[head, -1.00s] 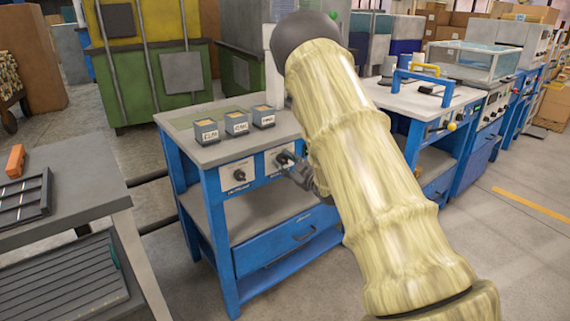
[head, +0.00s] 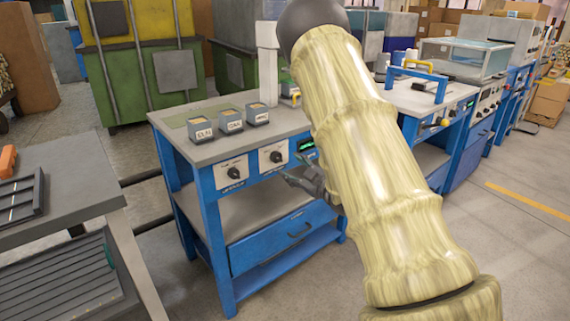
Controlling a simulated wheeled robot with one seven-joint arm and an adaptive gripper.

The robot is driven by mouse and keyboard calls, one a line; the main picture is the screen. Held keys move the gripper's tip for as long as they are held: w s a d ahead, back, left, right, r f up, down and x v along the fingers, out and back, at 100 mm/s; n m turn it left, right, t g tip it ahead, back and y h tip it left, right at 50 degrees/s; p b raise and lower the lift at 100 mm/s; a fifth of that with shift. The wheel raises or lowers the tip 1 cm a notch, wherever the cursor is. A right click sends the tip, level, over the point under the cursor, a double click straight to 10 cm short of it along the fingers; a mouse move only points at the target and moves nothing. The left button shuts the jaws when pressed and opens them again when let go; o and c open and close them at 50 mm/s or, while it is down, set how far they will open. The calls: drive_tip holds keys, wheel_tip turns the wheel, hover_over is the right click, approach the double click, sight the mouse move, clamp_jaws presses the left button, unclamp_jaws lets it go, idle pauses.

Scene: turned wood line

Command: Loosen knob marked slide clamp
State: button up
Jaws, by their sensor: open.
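Two black knobs sit on white plates on the front panel of the blue workbench (head: 216,218). The left knob (head: 234,173) has a label below it that is too small to read surely. The right knob (head: 276,157) has a label below it that I cannot read. I cannot tell which one is marked slide clamp. My gripper (head: 290,174) is open and empty, just below and right of the right knob, apart from it. My arm hides the right part of the bench front.
Three labelled grey boxes (head: 231,121) stand on the bench top. A small green display (head: 307,144) is right of the knobs. A drawer with a handle (head: 300,231) is below. A grey table (head: 75,178) stands at left, with open floor between.

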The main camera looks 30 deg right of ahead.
drive_tip(key=shift+s+d, duration=0.2)
drive_tip(key=shift+s, duration=2.2)
drive_tip(key=s+a+f+m+g+h, duration=0.1)
drive_tip(key=s+a+f+g, duration=0.15)
drive_tip(key=f, duration=0.45)
drive_tip(key=s+a+f+m+g, duration=0.2)
drive_tip(key=a+f, duration=0.2)
drive_tip(key=f, duration=0.3)
drive_tip(key=s+a+f+m+g+h, duration=0.1)
drive_tip(key=s+a+f+g, duration=0.2)
drive_tip(key=f, duration=0.5)
drive_tip(key=s+a+f+m+g, duration=0.1)
drive_tip(key=s+a+f+g, duration=0.2)
drive_tip(key=s+a+f, duration=0.6)
drive_tip(key=s+a+f+m+g, duration=0.25)
drive_tip(key=s+a+f, duration=0.35)
drive_tip(key=s, duration=0.4)
drive_tip(key=s+a+f+g+y, duration=0.1)
drive_tip(key=s+a+f+g, duration=0.15)
drive_tip(key=s, duration=0.45)
drive_tip(key=s+a+f+g, duration=0.1)
drive_tip(key=s+a+g, duration=0.15)
drive_tip(key=s, duration=0.45)
wheel_tip(320, 180, up, 20)
drive_tip(key=p, duration=1.9)
drive_tip(key=shift+s+a+f+p, duration=0.15)
drive_tip(key=shift+s+a+p, duration=0.05)
drive_tip(key=shift+p, duration=0.15)
